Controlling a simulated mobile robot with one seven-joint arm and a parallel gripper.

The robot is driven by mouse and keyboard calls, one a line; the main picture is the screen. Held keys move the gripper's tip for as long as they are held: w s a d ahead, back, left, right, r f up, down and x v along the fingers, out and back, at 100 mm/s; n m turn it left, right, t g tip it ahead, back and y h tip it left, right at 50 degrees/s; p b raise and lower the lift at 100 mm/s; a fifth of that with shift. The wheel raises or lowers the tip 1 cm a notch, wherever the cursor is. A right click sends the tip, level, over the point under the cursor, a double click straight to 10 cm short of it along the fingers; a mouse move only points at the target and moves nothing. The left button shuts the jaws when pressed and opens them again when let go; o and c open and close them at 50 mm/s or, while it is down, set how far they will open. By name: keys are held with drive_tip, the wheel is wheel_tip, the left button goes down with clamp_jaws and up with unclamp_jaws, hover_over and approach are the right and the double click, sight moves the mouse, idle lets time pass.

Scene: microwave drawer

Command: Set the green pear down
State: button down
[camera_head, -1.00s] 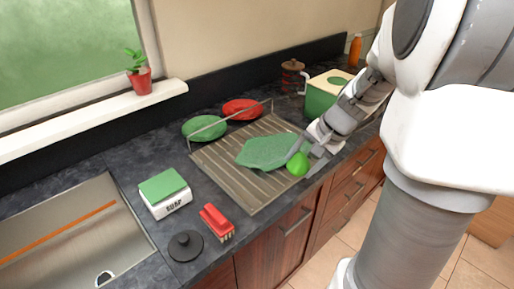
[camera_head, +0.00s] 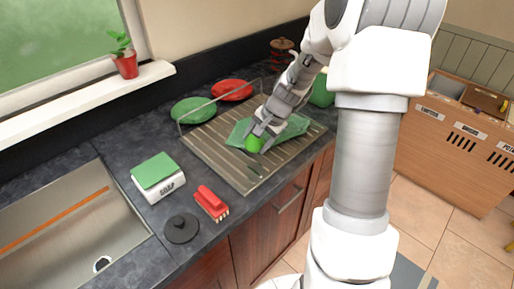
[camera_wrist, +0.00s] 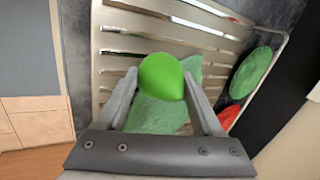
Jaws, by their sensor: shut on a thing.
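The bright green pear (camera_head: 253,144) is between the fingers of my gripper (camera_head: 259,133), which is shut on it. In the wrist view the pear (camera_wrist: 161,77) sits between the two fingertips (camera_wrist: 161,84). It is over the slatted dish rack (camera_head: 222,158), near a translucent green item (camera_head: 291,127) that lies on the slats. The green item also shows below the pear in the wrist view (camera_wrist: 156,117). Whether the pear touches the rack or the green item, I cannot tell.
A green plate (camera_head: 193,110) and a red plate (camera_head: 232,90) stand at the rack's back. A soap box with green sponge (camera_head: 157,177), a red brush (camera_head: 211,203) and a black lid (camera_head: 181,228) sit left of the rack. The sink (camera_head: 75,225) is further left.

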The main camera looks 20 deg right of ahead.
sight(257, 148)
drive_tip(key=shift+f, duration=1.7)
drive_tip(key=shift+f, duration=0.15)
drive_tip(key=shift+c, duration=0.2)
unclamp_jaws()
drive_tip(key=shift+r, duration=0.3)
drive_tip(key=v, duration=1.2)
drive_tip(key=shift+f, duration=0.1)
